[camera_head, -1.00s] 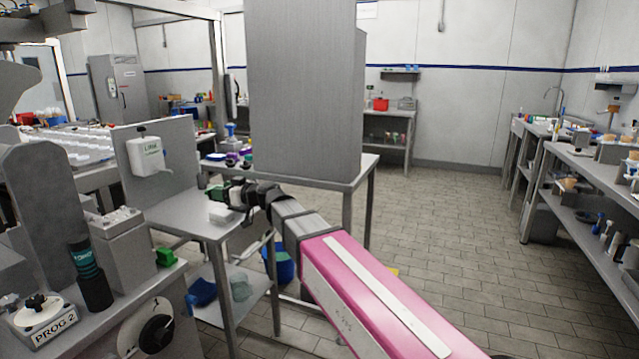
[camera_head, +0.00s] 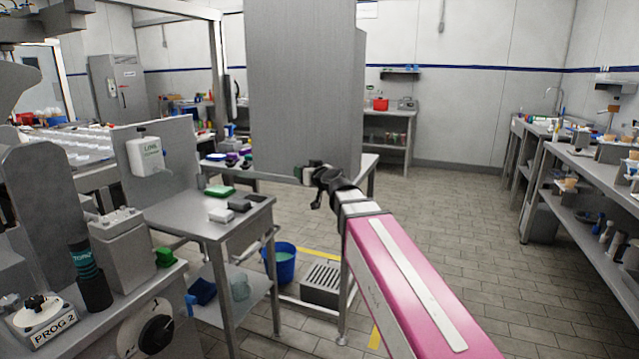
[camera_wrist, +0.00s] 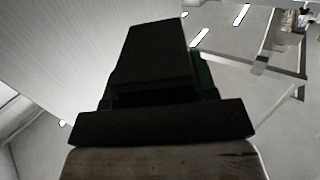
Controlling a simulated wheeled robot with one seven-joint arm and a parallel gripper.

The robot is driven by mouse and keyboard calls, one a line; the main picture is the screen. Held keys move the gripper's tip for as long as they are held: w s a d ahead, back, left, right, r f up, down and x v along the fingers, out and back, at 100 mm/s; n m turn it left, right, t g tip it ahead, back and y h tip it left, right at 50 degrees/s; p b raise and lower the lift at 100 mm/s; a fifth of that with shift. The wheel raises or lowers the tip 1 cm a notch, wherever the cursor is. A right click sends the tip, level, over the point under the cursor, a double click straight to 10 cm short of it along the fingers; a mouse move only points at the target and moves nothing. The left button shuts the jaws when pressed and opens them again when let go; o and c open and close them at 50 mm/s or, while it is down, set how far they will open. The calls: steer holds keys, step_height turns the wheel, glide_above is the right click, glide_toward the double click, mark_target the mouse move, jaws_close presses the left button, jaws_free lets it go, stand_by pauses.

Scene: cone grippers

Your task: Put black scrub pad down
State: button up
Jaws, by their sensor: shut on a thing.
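My gripper (camera_head: 314,173) is shut on a small dark thing that I take for the black scrub pad. It is in the air to the right of the small steel table (camera_head: 185,218), in front of a tall grey panel (camera_head: 300,90). In the wrist view dark blocky shapes fill the middle, with dark green edges (camera_wrist: 206,80) beside them; my fingers and the held thing are hard to tell apart there. On the table lie a green pad (camera_head: 219,191), a white block (camera_head: 221,215) and a small black-topped block (camera_head: 240,206).
A white dispenser (camera_head: 145,153) hangs above the table's back. A long workbench (camera_head: 590,170) runs along the right. The tiled floor between is free.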

steer(key=w+d+r+m+t+h, duration=0.1)
steer(key=w+d+r+m+h, duration=0.1)
steer(key=d, duration=0.9)
steer(key=w+d+r+m+t+h, duration=0.1)
steer(key=w+d+m+h, duration=0.3)
steer(key=d+h, duration=0.3)
steer(key=w+d, duration=0.1)
steer(key=d, duration=0.4)
steer(key=shift+w+d+r+t, duration=0.25)
steer(key=shift+w+r+t, duration=0.05)
steer(key=shift+r, duration=0.05)
steer(key=shift+a, duration=0.1)
